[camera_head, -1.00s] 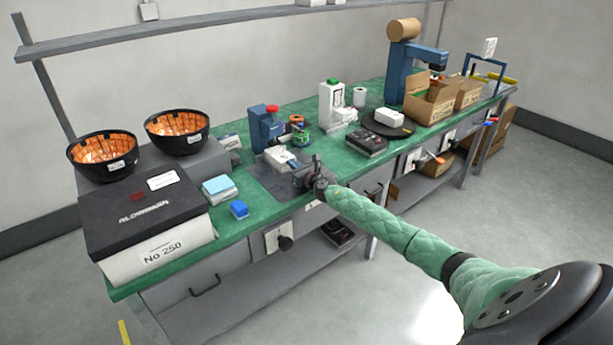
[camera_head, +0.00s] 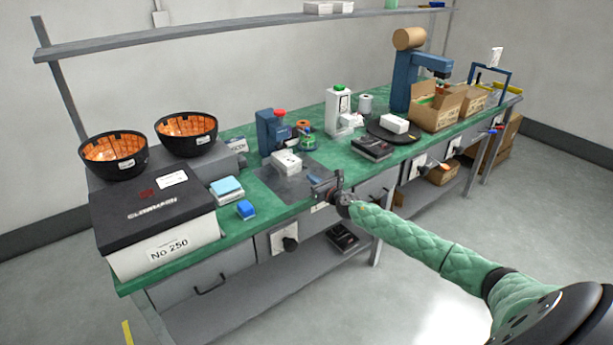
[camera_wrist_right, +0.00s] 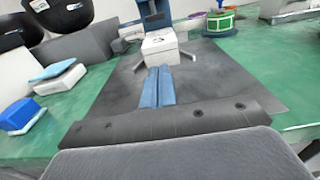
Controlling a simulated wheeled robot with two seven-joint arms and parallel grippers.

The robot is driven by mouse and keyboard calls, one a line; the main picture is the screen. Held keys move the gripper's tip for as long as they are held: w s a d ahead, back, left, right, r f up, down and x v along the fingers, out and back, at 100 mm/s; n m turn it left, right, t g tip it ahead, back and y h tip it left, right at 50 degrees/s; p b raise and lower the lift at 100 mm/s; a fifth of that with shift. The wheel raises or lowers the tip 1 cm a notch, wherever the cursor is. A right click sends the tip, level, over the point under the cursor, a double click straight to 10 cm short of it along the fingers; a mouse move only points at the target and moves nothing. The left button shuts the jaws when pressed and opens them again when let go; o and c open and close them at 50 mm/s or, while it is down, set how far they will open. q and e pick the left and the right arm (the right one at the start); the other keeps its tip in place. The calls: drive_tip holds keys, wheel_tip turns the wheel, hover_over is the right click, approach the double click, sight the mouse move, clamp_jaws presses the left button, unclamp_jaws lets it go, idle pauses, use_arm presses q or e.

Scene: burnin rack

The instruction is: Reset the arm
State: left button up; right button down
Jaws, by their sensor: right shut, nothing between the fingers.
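My right arm in its green quilted sleeve reaches in from the lower right of the head view. Its right gripper (camera_head: 324,186) is over the front edge of the green workbench (camera_head: 268,215), near the grey mat (camera_head: 268,178). In the right wrist view the two blue fingers of the gripper (camera_wrist_right: 157,76) lie side by side, shut and empty. A small white box (camera_head: 287,162) stands on the mat beyond the fingertips, apart from them. It also shows in the wrist view (camera_wrist_right: 166,47). My left gripper is not in view.
A blue device with a red knob (camera_head: 271,130) stands behind the white box. A black-lidded box (camera_head: 155,205), blue block (camera_head: 245,209) and orange-lined bowls (camera_head: 187,133) are at left. A black device (camera_head: 371,148) and cartons (camera_head: 436,109) are at right. Open floor lies in front.

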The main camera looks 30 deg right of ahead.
drive_tip(key=s, duration=0.4)
drive_tip(key=shift+r+b, duration=0.25)
drive_tip(key=shift+b, duration=0.05)
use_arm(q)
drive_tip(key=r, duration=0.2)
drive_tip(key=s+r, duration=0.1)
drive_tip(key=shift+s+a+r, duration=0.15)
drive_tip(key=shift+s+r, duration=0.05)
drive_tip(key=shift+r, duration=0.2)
use_arm(e)
drive_tip(key=shift+s+d, duration=0.15)
drive_tip(key=shift+s, duration=0.6)
